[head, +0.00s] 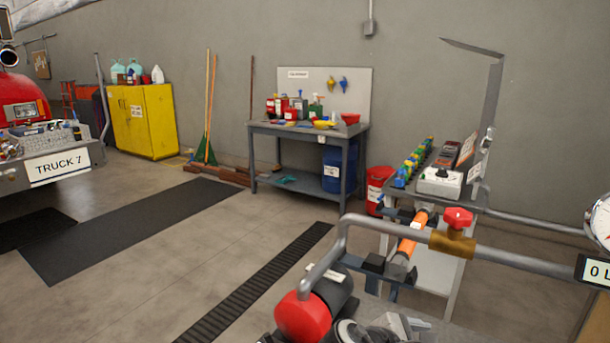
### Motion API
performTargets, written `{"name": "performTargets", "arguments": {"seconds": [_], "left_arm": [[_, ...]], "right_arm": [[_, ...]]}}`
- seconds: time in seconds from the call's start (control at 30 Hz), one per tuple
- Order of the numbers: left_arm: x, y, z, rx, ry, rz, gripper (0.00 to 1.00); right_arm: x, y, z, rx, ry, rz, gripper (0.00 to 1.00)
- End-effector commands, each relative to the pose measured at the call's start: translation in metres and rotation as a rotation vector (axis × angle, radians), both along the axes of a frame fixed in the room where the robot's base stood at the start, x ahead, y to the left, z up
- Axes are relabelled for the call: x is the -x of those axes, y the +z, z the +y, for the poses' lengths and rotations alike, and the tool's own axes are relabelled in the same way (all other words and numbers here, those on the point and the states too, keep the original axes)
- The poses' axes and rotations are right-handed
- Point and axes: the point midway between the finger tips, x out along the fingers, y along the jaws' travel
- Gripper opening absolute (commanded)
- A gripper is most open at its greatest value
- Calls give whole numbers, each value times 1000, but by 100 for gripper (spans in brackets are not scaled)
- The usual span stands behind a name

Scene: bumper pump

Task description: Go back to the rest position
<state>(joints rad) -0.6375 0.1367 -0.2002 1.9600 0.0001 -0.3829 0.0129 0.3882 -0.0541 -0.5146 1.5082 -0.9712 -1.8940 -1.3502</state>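At the bottom centre stands a pump with a red rounded end (303,317) and a dark body. A grey pipe (345,235) rises beside it and runs right to a brass valve with a red handle (458,217). A gauge (602,222) is cut off at the right edge.
A grey metal stand (437,270) with coloured items and a white box (440,182) is behind the pipe. A workbench (305,130), a yellow cabinet (150,122) and a red truck (20,95) stand farther back. The floor (190,265) at left is clear except for mats.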

Motion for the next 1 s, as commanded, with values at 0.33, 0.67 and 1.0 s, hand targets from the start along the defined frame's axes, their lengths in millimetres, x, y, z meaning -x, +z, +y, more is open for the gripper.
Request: {"name": "performTargets", "arguments": {"seconds": [0.33,0.67,1.0], "left_arm": [[6,-4,0,0,1,14,0],[8,-5,0,-1,0,19,0],[8,-6,0,0,-1,19,0]], "right_arm": [[133,-102,-6,-777,-442,-340,80],[204,-94,0,-1126,-822,-526,80],[227,-85,11,-1328,-1017,-632,80]]}}
